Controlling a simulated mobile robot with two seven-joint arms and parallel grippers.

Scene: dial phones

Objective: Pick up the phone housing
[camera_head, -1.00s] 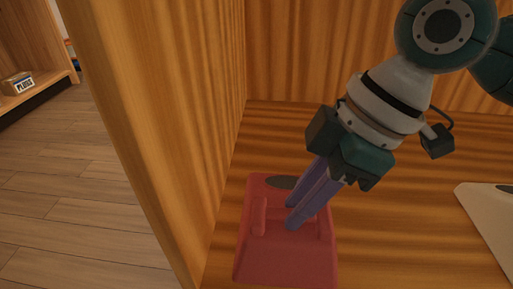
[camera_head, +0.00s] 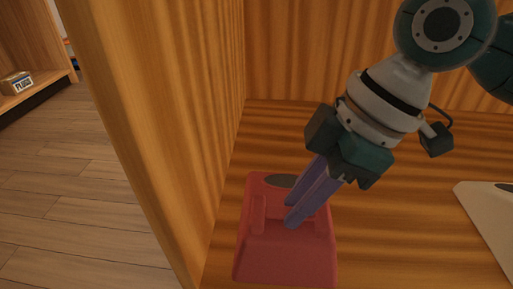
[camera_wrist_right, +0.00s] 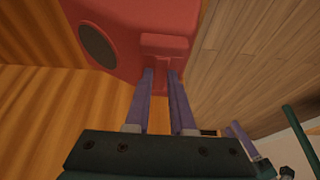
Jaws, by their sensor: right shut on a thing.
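The red phone housing (camera_head: 287,258) stands on the wooden shelf near the left side wall in the head view. It has a dark oval patch on its top and raised cradle parts. My right gripper (camera_head: 291,212) reaches down from the upper right with its purple fingers at the cradle. In the right wrist view the fingertips (camera_wrist_right: 162,72) close on a raised part of the red housing (camera_wrist_right: 130,25). The exact contact is partly hidden by the fingers. I cannot tell whether the housing is clear of the shelf.
A wooden side wall (camera_head: 150,120) stands close to the left of the housing. A pale phone-like object (camera_head: 490,215) lies at the right edge. The shelf between them (camera_head: 400,235) is bare. A small box (camera_head: 16,83) sits on a far shelf.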

